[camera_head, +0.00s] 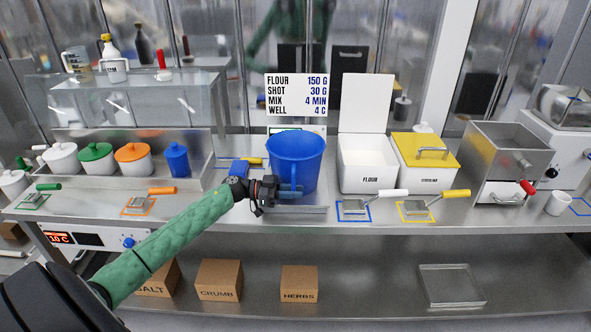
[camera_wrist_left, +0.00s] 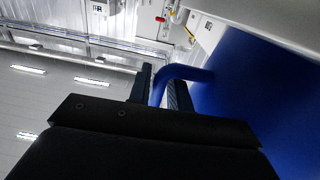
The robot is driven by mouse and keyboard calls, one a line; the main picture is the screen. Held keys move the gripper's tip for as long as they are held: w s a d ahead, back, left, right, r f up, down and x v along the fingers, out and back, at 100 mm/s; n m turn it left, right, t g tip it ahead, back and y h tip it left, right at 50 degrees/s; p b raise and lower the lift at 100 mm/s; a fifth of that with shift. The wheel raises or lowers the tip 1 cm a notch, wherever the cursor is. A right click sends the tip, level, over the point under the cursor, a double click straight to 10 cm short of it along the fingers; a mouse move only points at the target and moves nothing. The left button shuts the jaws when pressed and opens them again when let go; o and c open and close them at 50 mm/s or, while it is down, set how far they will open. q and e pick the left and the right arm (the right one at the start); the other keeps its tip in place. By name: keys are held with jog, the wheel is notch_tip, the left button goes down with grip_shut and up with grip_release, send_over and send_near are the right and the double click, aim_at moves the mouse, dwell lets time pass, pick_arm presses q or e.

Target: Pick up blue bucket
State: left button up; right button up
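The blue bucket (camera_head: 297,158) is upright above a metal platform at the middle of the counter, below the recipe sign. Its handle faces me in the head view. My left gripper (camera_head: 277,190) is at that handle. In the left wrist view the blue handle (camera_wrist_left: 184,73) passes between the two dark fingers of my left gripper (camera_wrist_left: 160,92), which look closed against it. The bucket wall (camera_wrist_left: 265,95) fills the right of that view. The bucket's base is partly hidden, so contact with the platform is hard to tell. My right gripper is not in view.
Right of the bucket stand an open white flour bin (camera_head: 368,163) and a yellow-lidded bin (camera_head: 425,150). A small blue container (camera_head: 177,160) and several lidded pots stand left. A recipe sign (camera_head: 297,94) is behind. Scoops with coloured handles lie along the front edge.

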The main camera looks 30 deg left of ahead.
pick_arm(q)
grip_shut()
jog(key=shift+r, duration=0.1)
dwell(1.1)
